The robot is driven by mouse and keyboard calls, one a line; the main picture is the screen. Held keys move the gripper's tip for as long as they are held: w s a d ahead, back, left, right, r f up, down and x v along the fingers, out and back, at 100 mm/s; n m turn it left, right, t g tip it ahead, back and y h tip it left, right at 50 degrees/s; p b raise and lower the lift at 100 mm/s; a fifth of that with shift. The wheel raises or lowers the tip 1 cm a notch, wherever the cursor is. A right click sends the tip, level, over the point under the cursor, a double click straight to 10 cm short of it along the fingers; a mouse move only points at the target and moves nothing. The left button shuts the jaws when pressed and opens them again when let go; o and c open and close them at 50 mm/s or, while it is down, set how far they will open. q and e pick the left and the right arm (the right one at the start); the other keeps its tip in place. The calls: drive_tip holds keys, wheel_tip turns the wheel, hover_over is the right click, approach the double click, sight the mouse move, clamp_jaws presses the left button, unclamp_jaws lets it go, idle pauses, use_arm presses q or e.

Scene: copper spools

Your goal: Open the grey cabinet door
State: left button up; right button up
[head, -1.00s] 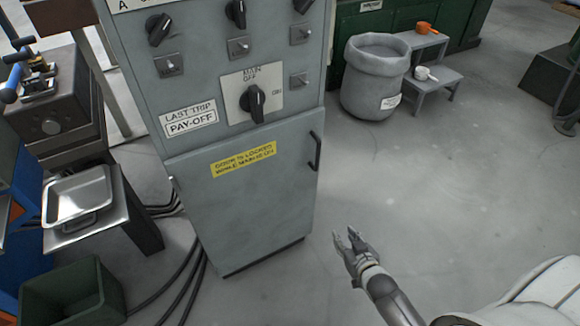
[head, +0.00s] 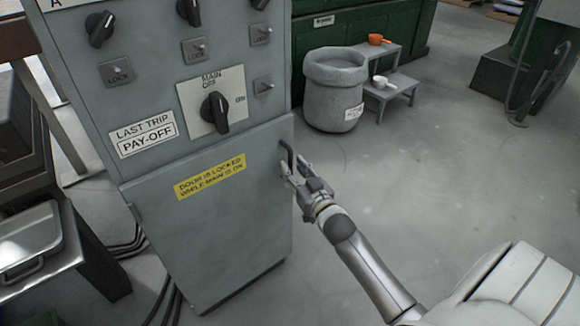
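The grey cabinet (head: 165,60) stands at the left of centre in the head view. Its lower door (head: 215,235) is closed, with a yellow label (head: 211,177) saying the door is locked while main is on. A dark bar handle (head: 287,154) is at the door's upper right edge. The black main switch knob (head: 215,112) sits on the panel above the door. My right gripper (head: 292,174) is at the handle, its fingers close to or around the handle's lower part; I cannot tell whether they touch or grip it. My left gripper is not in view.
A grey bin (head: 335,95) and a small grey step stand (head: 392,88) with an orange cup (head: 377,39) and a white cup (head: 380,80) are behind. A metal tray (head: 30,240) is at the left. The floor (head: 450,180) at the right is clear.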

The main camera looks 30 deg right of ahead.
drive_tip(key=shift+w+d, duration=0.15)
drive_tip(key=shift+w, duration=1.15)
drive_tip(key=shift+c, duration=0.2)
clamp_jaws()
